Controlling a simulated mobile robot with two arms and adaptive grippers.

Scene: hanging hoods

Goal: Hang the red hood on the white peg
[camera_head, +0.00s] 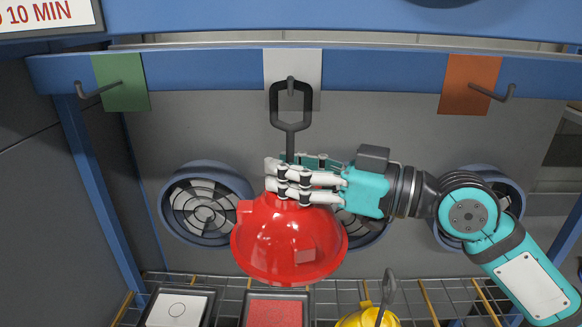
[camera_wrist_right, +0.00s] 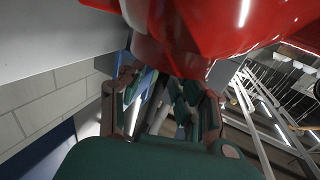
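The red hood (camera_head: 290,245) is upright below the blue rail, with its dark hanging loop (camera_head: 290,127) pointing up. The loop's top overlaps the grey white-panel peg (camera_head: 291,84) in the head view, and the peg's tip shows inside the loop's opening. I cannot tell whether the loop rests on the peg. My right gripper (camera_head: 283,178) comes from the right and is shut around the hood's neck, just above the red dome. In the right wrist view the red hood (camera_wrist_right: 205,35) fills the top, close against the fingers (camera_wrist_right: 165,100). My left gripper is not in view.
A green panel (camera_head: 120,90) with a hook is at the left of the blue rail (camera_head: 210,68), an orange panel (camera_head: 468,85) with a hook at the right. Below are a wire rack (camera_head: 232,285), a yellow hood (camera_head: 365,318) with a dark loop, and white and red trays.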

